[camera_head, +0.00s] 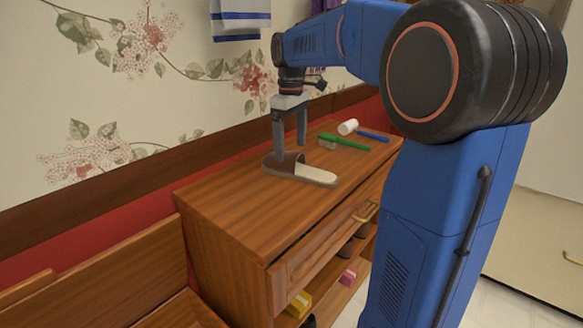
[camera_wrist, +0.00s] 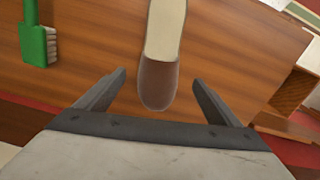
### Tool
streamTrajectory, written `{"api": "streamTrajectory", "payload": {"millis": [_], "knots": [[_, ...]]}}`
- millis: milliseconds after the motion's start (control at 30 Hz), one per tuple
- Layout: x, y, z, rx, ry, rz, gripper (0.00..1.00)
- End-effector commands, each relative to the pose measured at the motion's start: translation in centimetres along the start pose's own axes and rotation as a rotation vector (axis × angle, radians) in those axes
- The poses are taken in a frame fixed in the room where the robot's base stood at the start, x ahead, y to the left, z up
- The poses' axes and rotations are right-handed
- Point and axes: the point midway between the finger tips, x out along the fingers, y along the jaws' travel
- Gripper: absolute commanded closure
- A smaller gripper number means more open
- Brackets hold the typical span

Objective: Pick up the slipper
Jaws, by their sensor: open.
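The slipper (camera_head: 300,171) lies on the wooden cabinet top, with a brown toe part and a cream insole. In the wrist view the slipper (camera_wrist: 161,70) points its brown toe toward my gripper. My gripper (camera_head: 290,148) hangs down over the slipper's brown toe end, its fingers apart. In the wrist view the two fingertips of my gripper (camera_wrist: 159,78) stand to either side of the toe, with gaps on both sides, and nothing is held. I cannot tell exactly how far above the cabinet top the fingertips are.
The wooden cabinet (camera_head: 235,205) has bare top to the left of the slipper. A green brush (camera_head: 345,141), a blue-handled item (camera_head: 372,135) and a white cylinder (camera_head: 347,127) lie behind it to the right. The floral wall (camera_head: 120,110) rises close behind. Shelves below hold a yellow item (camera_head: 299,304).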

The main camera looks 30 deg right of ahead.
Motion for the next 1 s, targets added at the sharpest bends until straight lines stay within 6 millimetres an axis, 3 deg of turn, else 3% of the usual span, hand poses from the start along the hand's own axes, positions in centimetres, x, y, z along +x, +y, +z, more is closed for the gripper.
{"api": "streamTrajectory", "payload": {"millis": [233, 600, 867, 1000], "knots": [[1.5, 0.0, 0.1, 0.0, -0.001, -0.001, 0.13], [5.8, 0.1, 0.1, 0.0, -0.001, 0.0, 0.13], [6.0, 0.1, 0.1, 0.0, 0.0, 0.0, 0.13], [6.0, 0.1, 0.1, 0.0, 0.0, 0.0, 0.42]]}}
